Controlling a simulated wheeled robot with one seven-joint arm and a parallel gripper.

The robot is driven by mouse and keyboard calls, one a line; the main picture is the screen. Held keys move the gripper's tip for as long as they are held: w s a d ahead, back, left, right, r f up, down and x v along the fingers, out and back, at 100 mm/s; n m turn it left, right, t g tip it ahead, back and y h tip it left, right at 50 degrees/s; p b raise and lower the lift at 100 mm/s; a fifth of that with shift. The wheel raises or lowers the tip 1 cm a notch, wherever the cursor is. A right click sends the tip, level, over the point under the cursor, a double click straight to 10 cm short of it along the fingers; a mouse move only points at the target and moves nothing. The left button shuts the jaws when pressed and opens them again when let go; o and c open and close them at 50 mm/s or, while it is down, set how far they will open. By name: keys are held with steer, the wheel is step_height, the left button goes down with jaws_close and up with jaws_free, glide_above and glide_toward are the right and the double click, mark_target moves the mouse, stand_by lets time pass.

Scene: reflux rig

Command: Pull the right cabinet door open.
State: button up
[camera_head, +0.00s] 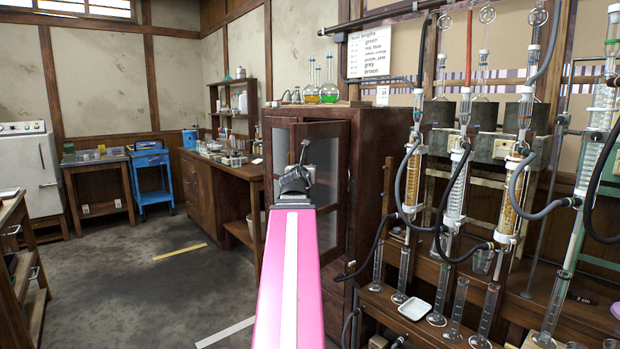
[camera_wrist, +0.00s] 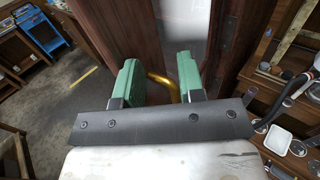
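The dark brown wooden cabinet (camera_head: 378,160) stands right of centre in the head view. Its right door (camera_head: 323,150), with a glazed panel, appears to stand slightly ajar, its left edge out from the front. My gripper (camera_wrist: 158,66) is in front of the doors, with its green fingers apart. A curved gold handle (camera_wrist: 158,78) shows between the fingers in the wrist view, closer to the right finger. I cannot tell whether a finger touches it. In the head view my pink arm hides the lower part of the doors, and the handle cannot be made out.
Glass flasks (camera_head: 329,92) stand on top of the cabinet. To the right is a rack of glass condensers (camera_head: 457,180) with black hoses and several cylinders, close to the cabinet. A wooden bench (camera_head: 238,171) stands to the left. The floor (camera_head: 150,285) on the left is clear.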

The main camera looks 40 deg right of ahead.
steer(key=w+a+r, duration=0.2)
steer(key=a+r, duration=0.3)
steer(key=a, duration=0.4)
steer(key=shift+w+r, duration=0.15)
steer(key=shift+r, duration=0.15)
steer(key=w+a+f+m+g+y, duration=0.25)
steer(key=a+f+m, duration=0.2)
steer(key=f, duration=0.65)
steer(key=w+a+f+m+g+y, duration=0.1)
steer(key=w+a+f+m+y, duration=0.25)
steer(key=a+f, duration=0.45)
steer(key=w+a+f+m+g+y, duration=0.15)
steer(key=a+f+m, duration=0.3)
steer(key=f, duration=0.85)
steer(key=s+a+f+m+g+y, duration=0.2)
steer(key=s+a+f+m, duration=0.1)
steer(key=a+f, duration=0.3)
steer(key=s+a+f+m+g+y, duration=0.2)
steer(key=s+a+f+m, duration=0.2)
steer(key=f, duration=0.7)
steer(key=s+a+f+m+g+y, duration=0.2)
steer(key=s+a+f+m+g, duration=0.1)
steer(key=a+f+m, duration=0.4)
steer(key=a+f, duration=0.1)
steer(key=a, duration=0.2)
steer(key=shift+s+f, duration=0.15)
